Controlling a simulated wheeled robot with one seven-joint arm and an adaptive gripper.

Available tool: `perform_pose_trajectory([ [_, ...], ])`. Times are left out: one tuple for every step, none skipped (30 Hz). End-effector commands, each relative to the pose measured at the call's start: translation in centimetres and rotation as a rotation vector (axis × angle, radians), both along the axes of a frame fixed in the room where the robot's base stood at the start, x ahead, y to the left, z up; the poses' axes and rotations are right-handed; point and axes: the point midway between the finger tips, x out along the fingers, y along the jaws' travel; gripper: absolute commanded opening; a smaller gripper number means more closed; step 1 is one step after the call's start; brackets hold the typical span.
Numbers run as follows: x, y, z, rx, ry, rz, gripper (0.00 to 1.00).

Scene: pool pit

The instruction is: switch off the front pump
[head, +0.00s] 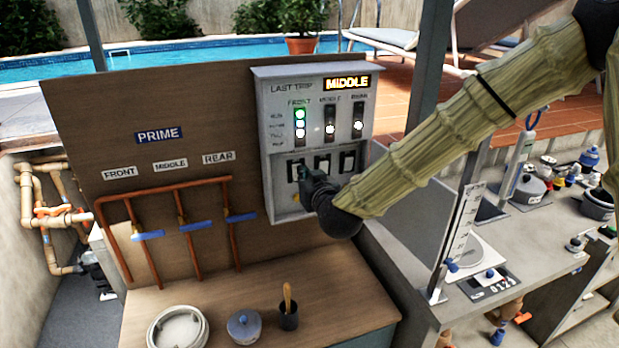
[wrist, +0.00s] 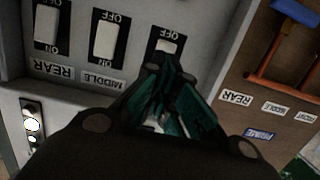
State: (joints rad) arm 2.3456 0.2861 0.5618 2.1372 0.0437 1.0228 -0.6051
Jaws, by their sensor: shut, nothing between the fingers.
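The grey control panel (head: 270,130) has three rocker switches in a row below its lamps. My gripper (head: 308,180) is shut and empty at the leftmost, front switch (head: 296,168), covering its lower part. In the wrist view, which is upside down, my fingertips (wrist: 160,68) lie over the front switch (wrist: 166,46), leaving only its OFF end visible. I cannot tell whether they touch it. The middle switch (wrist: 104,42) and rear switch (wrist: 46,28) are uncovered. The front lamp column (head: 300,123) shows a green lamp and white lamps lit.
The panel's lit display (head: 347,82) reads MIDDLE. Copper pipes with blue-handled valves (head: 192,227) run on the wooden board to the left.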

Motion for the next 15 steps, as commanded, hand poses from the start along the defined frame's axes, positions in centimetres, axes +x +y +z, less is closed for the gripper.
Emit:
perform_pose_trajectory([
  [0.5, 0.1, 0.1, 0.001, 0.001, 0.000, 0.00],
  [0.8, 0.2, 0.0, 0.000, 0.001, 0.000, 0.00],
  [1.1, 0.3, 0.0, 0.000, 0.000, 0.000, 0.00],
  [1.4, 0.4, -0.1, 0.000, 0.001, 0.000, 0.00],
  [1.5, 0.5, -0.2, 0.000, 0.001, 0.000, 0.00],
  [1.8, 0.6, -0.2, 0.000, 0.001, 0.000, 0.00],
  [2.0, 0.6, -0.3, 0.000, 0.001, 0.000, 0.00],
  [2.1, 0.7, -0.3, 0.000, 0.000, 0.000, 0.00],
  [2.3, 0.7, -0.3, 0.000, 0.000, 0.000, 0.00],
  [2.4, 0.8, -0.4, 0.000, 0.001, 0.000, 0.00],
  [2.5, 0.8, -0.4, 0.000, 0.001, 0.000, 0.00],
  [2.5, 0.8, -0.5, 0.000, 0.001, 0.000, 0.00],
  [2.6, 0.8, -0.5, 0.000, 0.001, 0.001, 0.00],
  [2.6, 0.9, -0.5, 0.000, 0.001, 0.001, 0.00],
  [2.6, 0.9, -0.5, 0.000, 0.001, 0.001, 0.00],
])
